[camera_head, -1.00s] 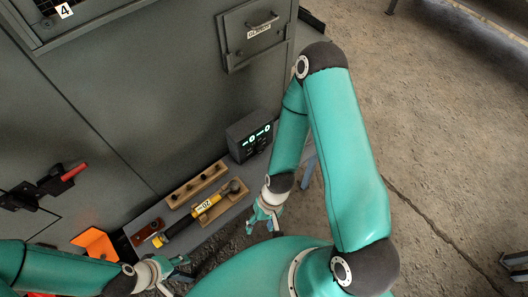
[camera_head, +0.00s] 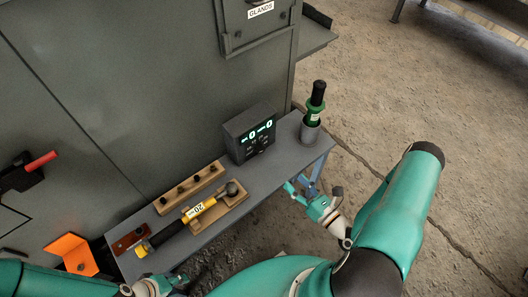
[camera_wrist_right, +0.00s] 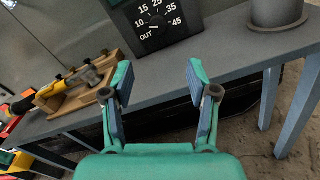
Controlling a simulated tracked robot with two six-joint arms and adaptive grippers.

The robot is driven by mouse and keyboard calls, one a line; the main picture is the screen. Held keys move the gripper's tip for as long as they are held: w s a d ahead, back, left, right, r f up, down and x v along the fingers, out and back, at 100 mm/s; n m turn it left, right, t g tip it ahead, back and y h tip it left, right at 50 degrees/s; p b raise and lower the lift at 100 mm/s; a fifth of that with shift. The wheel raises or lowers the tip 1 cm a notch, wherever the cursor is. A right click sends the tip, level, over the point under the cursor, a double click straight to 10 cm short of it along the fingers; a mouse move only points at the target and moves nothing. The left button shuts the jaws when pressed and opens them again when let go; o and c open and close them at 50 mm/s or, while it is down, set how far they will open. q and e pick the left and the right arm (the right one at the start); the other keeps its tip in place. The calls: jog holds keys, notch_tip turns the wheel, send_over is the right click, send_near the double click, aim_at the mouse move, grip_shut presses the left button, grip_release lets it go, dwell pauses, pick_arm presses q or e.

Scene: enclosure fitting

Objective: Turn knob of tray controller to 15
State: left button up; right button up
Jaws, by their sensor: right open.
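The tray controller (camera_head: 250,133) is a dark box with lit green digits, standing on the narrow grey shelf against the cabinet. In the right wrist view its face (camera_wrist_right: 153,22) shows a black knob (camera_wrist_right: 157,24) ringed by marks OUT, 10, 15, 25, 35 and 45. The knob's pointer seems to be near OUT. My right gripper (camera_wrist_right: 160,80) is open and empty, below and in front of the controller, apart from the knob. In the head view it is at the shelf's front edge (camera_head: 306,198). My left gripper (camera_head: 178,281) is at the lower left; its fingers are too small to judge.
On the shelf (camera_head: 270,182) lie a yellow-and-black tool marked 20 (camera_head: 185,223) and a wooden block with pegs (camera_head: 190,188). A green-and-black tool (camera_head: 315,104) stands in a grey cup (camera_head: 310,130) at the right end. An orange part (camera_head: 71,253) is at the left.

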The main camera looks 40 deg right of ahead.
aim_at(263, 150)
jog(key=w, duration=0.5)
jog(key=w+a, duration=0.1)
jog(key=w, duration=1)
jog(key=shift+w+a, duration=0.15)
jog(key=shift+a, duration=0.05)
grip_shut()
